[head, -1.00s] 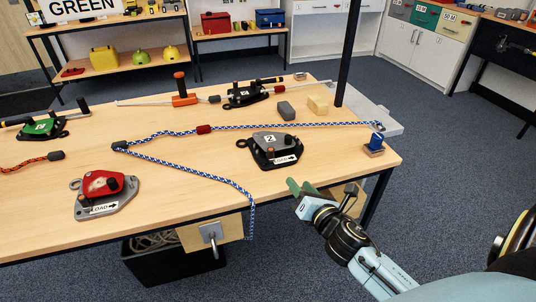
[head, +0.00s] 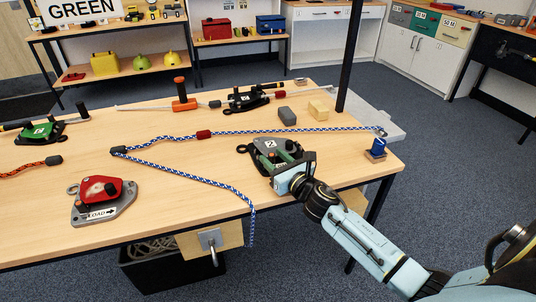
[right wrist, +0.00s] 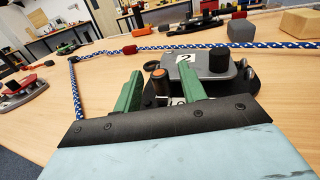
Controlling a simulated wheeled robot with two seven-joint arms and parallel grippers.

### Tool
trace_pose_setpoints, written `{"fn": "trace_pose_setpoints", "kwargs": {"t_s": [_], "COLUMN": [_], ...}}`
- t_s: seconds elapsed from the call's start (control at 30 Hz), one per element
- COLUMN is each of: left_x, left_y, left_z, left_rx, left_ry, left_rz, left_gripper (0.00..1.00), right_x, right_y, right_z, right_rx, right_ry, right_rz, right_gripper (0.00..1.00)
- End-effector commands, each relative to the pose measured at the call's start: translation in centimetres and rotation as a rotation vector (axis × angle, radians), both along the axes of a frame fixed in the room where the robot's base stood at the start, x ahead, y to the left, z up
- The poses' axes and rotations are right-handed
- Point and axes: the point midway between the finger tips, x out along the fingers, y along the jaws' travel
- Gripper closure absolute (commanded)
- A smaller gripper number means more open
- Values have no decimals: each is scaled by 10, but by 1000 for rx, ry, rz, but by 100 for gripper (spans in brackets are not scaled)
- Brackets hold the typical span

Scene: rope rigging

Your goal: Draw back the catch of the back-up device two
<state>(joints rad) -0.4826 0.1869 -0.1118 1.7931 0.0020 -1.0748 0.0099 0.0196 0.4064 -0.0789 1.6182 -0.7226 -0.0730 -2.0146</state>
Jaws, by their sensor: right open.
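Back-up device two (head: 264,144) is a grey and black device with a "2" label, lying on the table; it also shows in the right wrist view (right wrist: 208,66). It has a black knob (right wrist: 220,60) on its right and a brown-topped knob (right wrist: 158,76) on its near left side. My right gripper (head: 275,156) is open, its green fingers over the device's near side. In the right wrist view the brown-topped knob appears between the fingers (right wrist: 159,76); contact cannot be told. The gripper hides the device's LOAD label. My left gripper is out of view.
A blue-and-white rope (head: 185,173) runs behind and left of device two. A red device (head: 102,195) stands at left, a green one (head: 42,130) farther back. Grey (head: 287,115) and tan (head: 320,109) blocks lie behind. A black post (head: 349,60) rises at the back right.

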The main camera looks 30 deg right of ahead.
Motion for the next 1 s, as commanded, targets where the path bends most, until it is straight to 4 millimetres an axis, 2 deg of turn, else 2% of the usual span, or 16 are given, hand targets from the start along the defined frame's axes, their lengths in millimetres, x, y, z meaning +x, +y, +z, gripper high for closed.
{"fn": "trace_pose_setpoints", "kwargs": {"t_s": [0.1,0.3,0.63,0.93,1.0], "left_x": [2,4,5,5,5], "left_y": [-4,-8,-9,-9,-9], "left_z": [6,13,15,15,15], "left_rx": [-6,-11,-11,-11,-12], "left_ry": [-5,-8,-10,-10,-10], "left_rz": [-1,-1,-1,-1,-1], "left_gripper": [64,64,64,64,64], "right_x": [18,33,35,35,35], "right_y": [0,1,1,1,1], "right_z": [0,0,0,0,0], "right_rx": [1,1,1,2,2], "right_ry": [-1,0,1,1,1], "right_rz": [0,0,0,0,0], "right_gripper": [59,59,59,97,100]}}
